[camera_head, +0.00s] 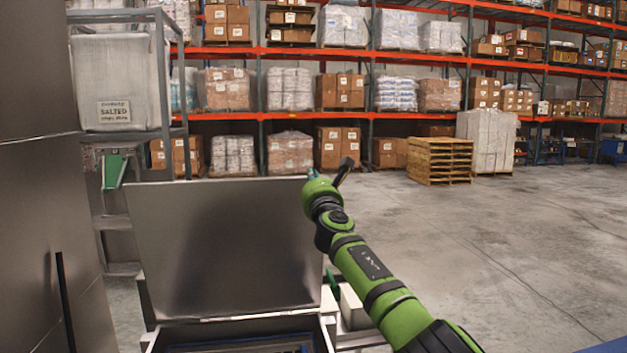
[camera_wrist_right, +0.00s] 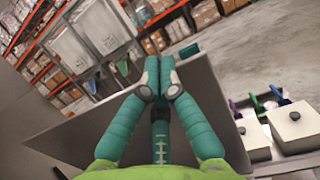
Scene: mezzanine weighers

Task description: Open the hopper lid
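The hopper lid (camera_head: 225,245) is a flat grey metal panel. In the head view it stands raised, close to upright, at the back of the hopper (camera_head: 325,340), whose opening shows at the bottom edge. My right gripper (camera_head: 311,174) is at the lid's upper right corner. In the right wrist view the teal fingers of my right gripper (camera_wrist_right: 153,45) come together at their tips, with nothing visible held between them. The lid (camera_wrist_right: 90,125) is right behind the fingers there; I cannot tell whether they touch it. My left gripper is not in view.
A steel frame holding a white sack labelled SALTED (camera_head: 115,85) stands at the left. White boxes (camera_wrist_right: 295,125) with coloured handles are at the right in the wrist view. Pallet racks (camera_head: 400,55) and stacked pallets (camera_head: 440,160) are far behind.

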